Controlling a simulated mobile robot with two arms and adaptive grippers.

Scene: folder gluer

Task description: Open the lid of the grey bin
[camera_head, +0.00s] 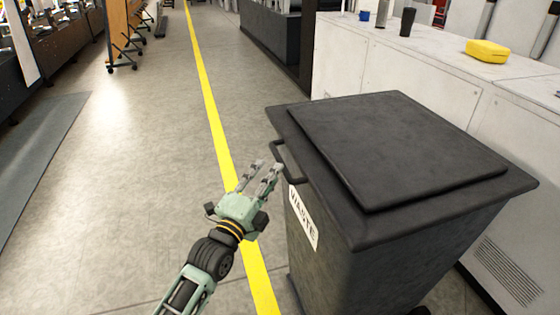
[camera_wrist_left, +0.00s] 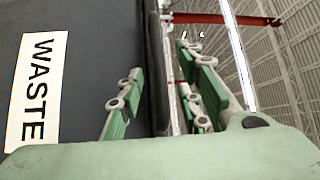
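The dark grey bin (camera_head: 385,262) stands at the right of the head view, with a white WASTE label (camera_head: 302,217) on its left side. Its flat lid (camera_head: 400,145) is closed. A dark handle (camera_head: 286,160) sticks out from the lid's left edge. My left gripper (camera_head: 266,168) is just left of the handle, fingers pointing up towards it. The fingers are apart, and I see nothing held. The left wrist view shows the label (camera_wrist_left: 37,90) and the spread fingers (camera_wrist_left: 165,95), with a dark edge between them. Contact cannot be told. My right gripper is not in view.
White cabinets (camera_head: 400,75) stand close behind and right of the bin, with a yellow case (camera_head: 487,51) and dark cup (camera_head: 407,22) on top. A yellow floor line (camera_head: 212,110) runs left of the bin. The floor (camera_head: 120,170) at left is free.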

